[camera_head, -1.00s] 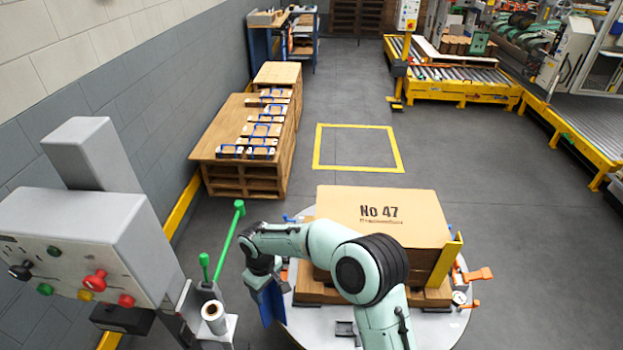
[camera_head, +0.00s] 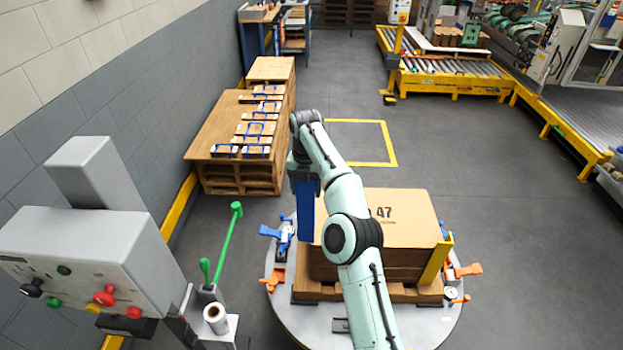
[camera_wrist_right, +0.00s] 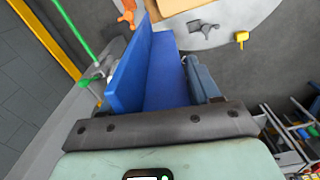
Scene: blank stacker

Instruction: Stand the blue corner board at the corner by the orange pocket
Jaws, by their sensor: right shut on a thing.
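The blue corner board (camera_head: 306,212) hangs upright from my right gripper (camera_head: 304,178), at the left side of the brown carton (camera_head: 405,215) marked 47. The right wrist view shows the board's two long faces (camera_wrist_right: 165,75) meeting in a fold, with the jaws shut on it. I cannot tell whether its lower end touches anything. An orange fitting (camera_head: 275,280) is at the left of the round table, below a blue fitting (camera_head: 284,234). More orange fittings (camera_head: 466,270) are at the right. I cannot tell which is the orange pocket. My left gripper is not in view.
The carton rests on a pallet on the round grey table (camera_head: 300,320). A yellow corner board (camera_head: 436,260) stands at its near right corner. A green-handled rod (camera_head: 228,245) and a grey control box (camera_head: 85,265) are at left.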

